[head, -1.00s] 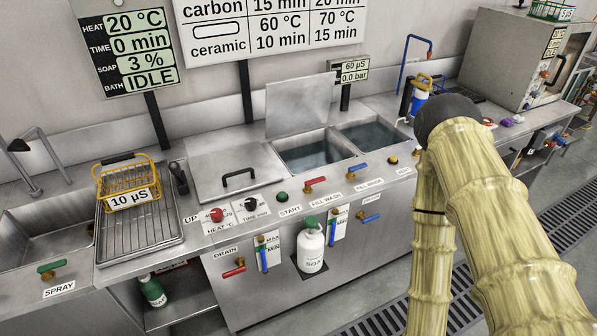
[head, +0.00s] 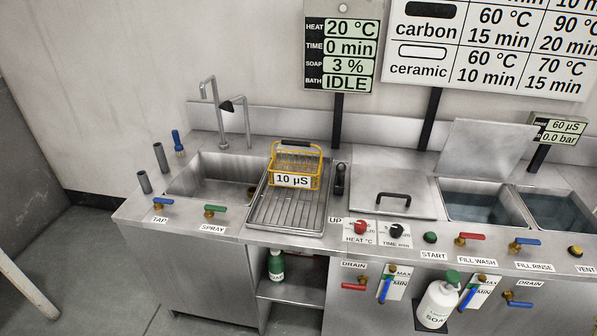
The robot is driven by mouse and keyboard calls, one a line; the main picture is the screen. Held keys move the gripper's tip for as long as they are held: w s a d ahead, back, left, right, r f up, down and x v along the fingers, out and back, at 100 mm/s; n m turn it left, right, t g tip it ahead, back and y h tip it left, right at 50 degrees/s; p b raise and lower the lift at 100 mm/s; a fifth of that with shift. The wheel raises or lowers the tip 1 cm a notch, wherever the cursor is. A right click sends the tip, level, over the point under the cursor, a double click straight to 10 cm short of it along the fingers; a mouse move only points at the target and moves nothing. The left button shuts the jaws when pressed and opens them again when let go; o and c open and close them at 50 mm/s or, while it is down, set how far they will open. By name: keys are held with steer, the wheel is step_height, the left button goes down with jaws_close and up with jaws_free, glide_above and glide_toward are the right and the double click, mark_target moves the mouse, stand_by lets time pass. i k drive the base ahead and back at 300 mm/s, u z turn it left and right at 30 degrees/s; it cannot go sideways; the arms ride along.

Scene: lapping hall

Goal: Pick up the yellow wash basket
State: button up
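The yellow wash basket (head: 297,165) stands upright in the head view, on the ribbed metal drain rack (head: 287,212) between the sink and the lidded bath. It is a yellow wire frame with a black top handle (head: 297,142) and a white label reading "10 µS" on its front. What it holds inside is too small to make out. My gripper is out of the picture, so its state does not show.
The sink (head: 205,177) with its tall faucet (head: 218,115) lies left of the basket. A black upright handle (head: 340,179) stands close on its right, beside the closed bath lid (head: 392,193). Valves and knobs line the front edge. Floor at lower left is clear.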

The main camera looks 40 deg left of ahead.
mark_target(297, 180)
steer(key=u, duration=0.4)
steer(key=k, duration=1.05)
steer(key=u, duration=1.55)
steer(key=i, duration=0.95)
steer(key=z, duration=0.5)
steer(key=i, duration=0.7)
steer(key=z, duration=0.5)
